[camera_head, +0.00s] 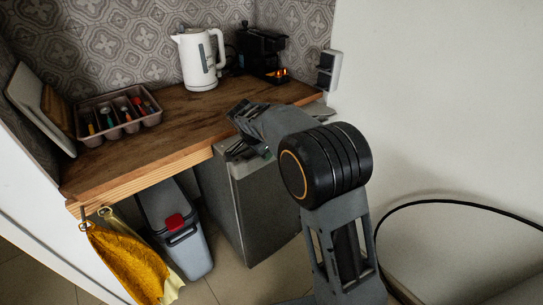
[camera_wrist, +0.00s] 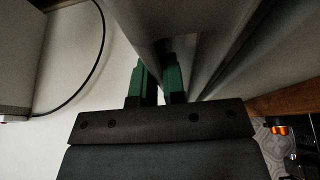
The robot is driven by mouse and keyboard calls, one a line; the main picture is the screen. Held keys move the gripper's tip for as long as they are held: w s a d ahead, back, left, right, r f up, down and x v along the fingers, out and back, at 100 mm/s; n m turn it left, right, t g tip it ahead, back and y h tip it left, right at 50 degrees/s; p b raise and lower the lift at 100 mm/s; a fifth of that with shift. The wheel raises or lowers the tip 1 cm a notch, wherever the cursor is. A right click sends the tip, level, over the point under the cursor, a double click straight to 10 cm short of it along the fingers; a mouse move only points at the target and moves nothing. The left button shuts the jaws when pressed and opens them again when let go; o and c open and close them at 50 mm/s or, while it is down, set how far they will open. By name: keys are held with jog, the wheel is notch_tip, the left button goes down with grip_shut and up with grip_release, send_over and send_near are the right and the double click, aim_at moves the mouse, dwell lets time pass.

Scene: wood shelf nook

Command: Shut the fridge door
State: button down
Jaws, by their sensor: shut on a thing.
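The grey fridge (camera_head: 265,205) stands under the right part of the wooden counter. Its front stands out past the counter edge in the head view. My arm hides part of its top and right side. In the wrist view, my gripper (camera_wrist: 158,82) has its two green fingers on either side of a grey edge, shut on what looks like the fridge door (camera_wrist: 150,20). A dark gap runs beside this panel, with another grey surface to its right, so the door looks ajar. How far it stands open is hard to tell. The fingertips are hidden in the head view.
The counter (camera_head: 190,125) holds a cutlery tray (camera_head: 118,115), a white kettle (camera_head: 199,58) and a black coffee machine (camera_head: 262,52). A grey bin (camera_head: 178,225) stands left of the fridge. Yellow cloths (camera_head: 125,262) hang from the counter corner. A white wall is at right.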

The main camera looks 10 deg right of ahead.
jog(key=shift+w+a+r, duration=0.1)
jog(key=shift+w+r, duration=0.15)
jog(key=shift+w, duration=0.05)
jog(key=c, duration=1.2)
grip_release()
jog(key=shift+w+f, duration=0.1)
jog(key=shift+f, duration=0.05)
jog(key=p+v, duration=0.2)
jog(key=v, duration=1.1)
jog(key=shift+r, duration=0.35)
jog(key=shift+a, duration=0.15)
